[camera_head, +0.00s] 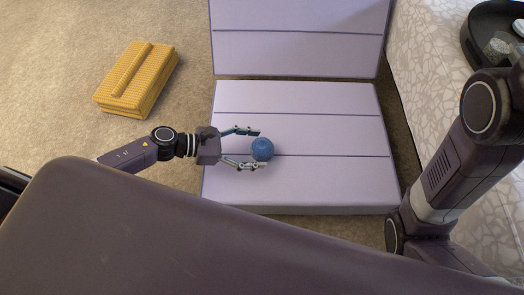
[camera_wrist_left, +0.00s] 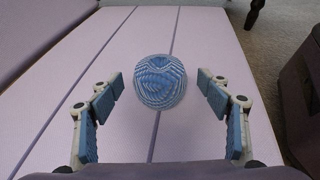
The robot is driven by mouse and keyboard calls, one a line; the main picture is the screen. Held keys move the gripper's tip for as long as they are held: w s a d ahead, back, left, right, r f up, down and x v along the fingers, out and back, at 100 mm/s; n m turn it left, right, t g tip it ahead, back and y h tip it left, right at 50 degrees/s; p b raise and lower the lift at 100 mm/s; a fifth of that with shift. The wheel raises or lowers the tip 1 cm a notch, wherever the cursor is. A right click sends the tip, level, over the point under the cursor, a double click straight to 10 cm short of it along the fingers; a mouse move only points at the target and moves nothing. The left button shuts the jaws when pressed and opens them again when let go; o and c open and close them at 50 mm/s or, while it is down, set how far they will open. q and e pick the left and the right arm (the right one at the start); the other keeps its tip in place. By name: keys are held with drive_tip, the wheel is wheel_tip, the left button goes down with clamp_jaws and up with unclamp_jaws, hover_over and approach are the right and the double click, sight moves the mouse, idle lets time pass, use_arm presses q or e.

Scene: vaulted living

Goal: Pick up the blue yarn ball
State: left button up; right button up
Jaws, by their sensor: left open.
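The blue yarn ball (camera_head: 262,149) sits on the lilac cushioned seat (camera_head: 340,185) in the head view. In the left wrist view the ball (camera_wrist_left: 159,81) shows pale and dark blue strands, near the middle and beyond the fingertips. My left gripper (camera_head: 248,148) is open, with one finger on either side of the ball's near edge in the head view. In the left wrist view its fingers (camera_wrist_left: 162,95) are apart, with clear space between each finger and the ball. My right gripper is not in view; only my right arm shows at the right.
A yellow ribbed box (camera_head: 138,80) stands on the beige carpet at the upper left. The lilac backrest (camera_head: 300,50) rises behind the seat. A patterned white surface (camera_head: 425,60) with a dark round tray (camera_head: 478,50) is at the right. The seat around the ball is clear.

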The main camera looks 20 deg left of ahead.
use_arm(q)
drive_tip(key=shift+b+x, duration=0.3)
drive_tip(key=shift+x, duration=0.95)
drive_tip(key=c, duration=1.3)
drive_tip(key=shift+r, duration=0.1)
